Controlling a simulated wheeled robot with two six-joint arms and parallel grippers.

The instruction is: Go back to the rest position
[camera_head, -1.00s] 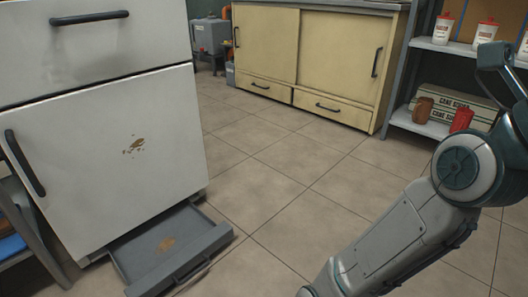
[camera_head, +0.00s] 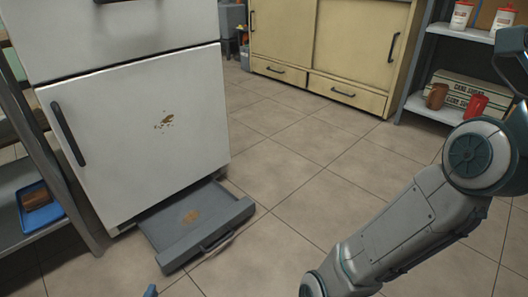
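Only a small blue tip, likely of my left gripper (camera_head: 150,291), shows at the bottom edge, over the floor in front of the pulled-out drawer; its fingers are cut off, so I cannot tell open from shut. My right arm, grey and teal, fills the right side, bent at a large round joint. No fingers of my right gripper can be made out.
A white cabinet (camera_head: 140,125) with a brown stain stands at left, its low grey drawer (camera_head: 176,234) pulled out. A shelf with a blue tray (camera_head: 38,214) is at far left. Yellow cabinets (camera_head: 350,45) and a shelf (camera_head: 430,108) stand behind. The middle floor is clear.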

